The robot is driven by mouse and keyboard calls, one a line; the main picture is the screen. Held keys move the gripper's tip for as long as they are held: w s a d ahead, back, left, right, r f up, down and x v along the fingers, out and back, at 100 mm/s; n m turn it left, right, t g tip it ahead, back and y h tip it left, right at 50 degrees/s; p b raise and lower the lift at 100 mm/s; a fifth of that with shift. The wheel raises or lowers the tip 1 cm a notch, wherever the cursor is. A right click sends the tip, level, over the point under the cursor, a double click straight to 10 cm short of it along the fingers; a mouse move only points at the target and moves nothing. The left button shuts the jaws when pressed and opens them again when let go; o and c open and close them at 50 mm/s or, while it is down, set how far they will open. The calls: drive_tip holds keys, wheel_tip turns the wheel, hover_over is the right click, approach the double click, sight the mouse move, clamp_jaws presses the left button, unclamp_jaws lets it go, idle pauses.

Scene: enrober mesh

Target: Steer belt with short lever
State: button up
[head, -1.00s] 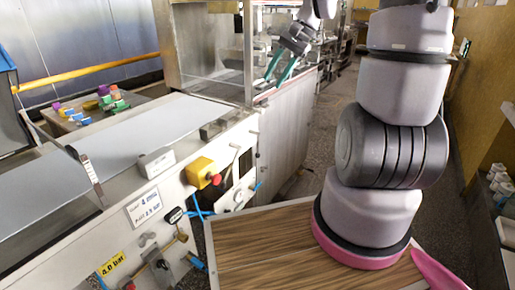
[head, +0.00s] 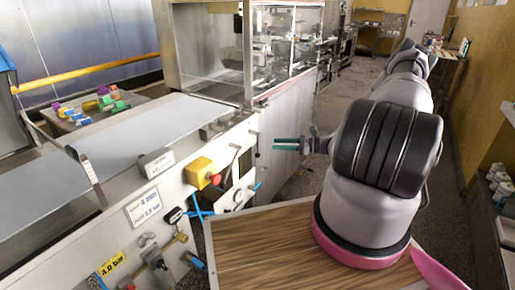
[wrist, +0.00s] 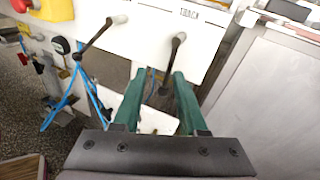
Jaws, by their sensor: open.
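Two dark levers with round ends stand out from the white machine side in the wrist view. One lever (wrist: 98,36) slants at the left. The other lever (wrist: 174,62) hangs at the centre, below a label reading like "TRACK" (wrist: 188,14). Which is the shorter I cannot tell. My gripper (wrist: 160,73) is open, its two green fingers on either side of the central lever in the picture. Whether that lever is truly between them in depth is unclear. In the head view my gripper (head: 275,144) points left at the machine side, near its corner. The grey belt (head: 120,145) lies on top.
A yellow box with a red button (head: 203,174), a gauge (head: 174,215) and blue tubes (head: 197,207) are on the machine side, left of my gripper. A glass-walled enclosure (head: 210,60) rises behind the belt. The aisle floor (head: 345,95) beyond is clear.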

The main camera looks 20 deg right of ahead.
sight(258, 153)
wheel_tip(258, 153, down, 4)
drive_tip(key=m+t, duration=0.3)
drive_tip(key=x, duration=1)
drive_tip(key=shift+w+d+f, duration=0.2)
drive_tip(key=shift+w+f, duration=0.05)
drive_tip(key=shift+w, duration=0.2)
clamp_jaws()
idle(0.6)
